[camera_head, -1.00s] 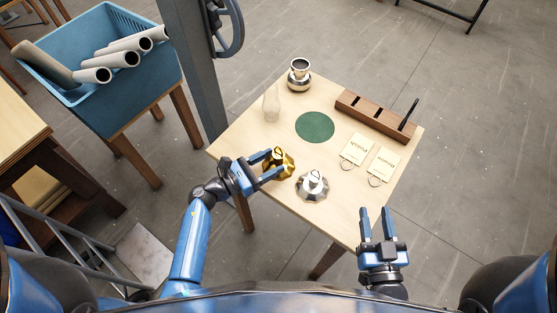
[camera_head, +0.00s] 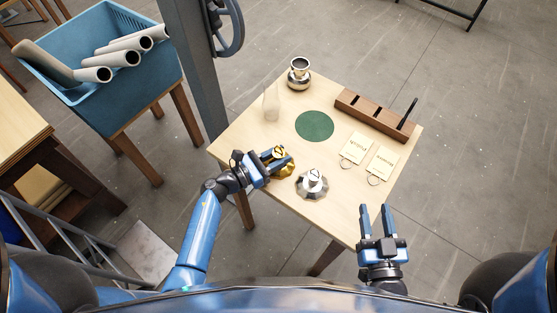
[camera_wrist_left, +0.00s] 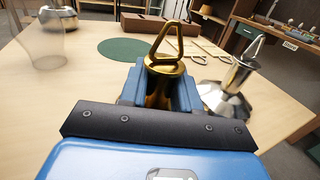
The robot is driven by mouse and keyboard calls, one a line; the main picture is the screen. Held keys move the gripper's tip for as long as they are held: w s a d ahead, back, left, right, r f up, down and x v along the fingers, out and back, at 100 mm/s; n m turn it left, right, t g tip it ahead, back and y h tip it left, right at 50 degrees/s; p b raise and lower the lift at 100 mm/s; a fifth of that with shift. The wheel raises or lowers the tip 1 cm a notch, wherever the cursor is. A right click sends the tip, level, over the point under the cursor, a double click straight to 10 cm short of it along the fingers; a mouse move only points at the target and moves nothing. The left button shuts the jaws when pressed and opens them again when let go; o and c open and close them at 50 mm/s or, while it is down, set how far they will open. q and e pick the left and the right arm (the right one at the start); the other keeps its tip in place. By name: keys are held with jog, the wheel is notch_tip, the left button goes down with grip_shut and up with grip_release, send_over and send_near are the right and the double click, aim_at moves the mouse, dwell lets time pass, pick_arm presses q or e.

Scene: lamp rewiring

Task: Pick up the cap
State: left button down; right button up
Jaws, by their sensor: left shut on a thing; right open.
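A gold cap with a triangular loop on top (camera_wrist_left: 165,62) stands between the fingers of my left gripper (camera_head: 275,158). The left gripper is shut on it, at the left front part of the table. The gold cap also shows in the head view (camera_head: 284,168), partly hidden by the fingers. A silver cap with a loop (camera_head: 312,184) stands on the table just right of it; it also shows in the left wrist view (camera_wrist_left: 228,95). My right gripper (camera_head: 376,210) is open and empty at the front right, off the table's edge.
The light wooden table (camera_head: 245,135) bears a green round mat (camera_head: 314,126), a clear glass chimney (camera_head: 271,104), a brass-and-silver lamp base (camera_head: 299,75), a brown slotted rack (camera_head: 375,115) and two tags, Polish (camera_head: 356,148) and another (camera_head: 381,161). A blue bin of tubes (camera_head: 85,105) stands left.

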pick_arm(q)
notch_tip(320, 180, up, 20)
jog(key=p, duration=0.1)
dwell(0.7)
dwell(0.8)
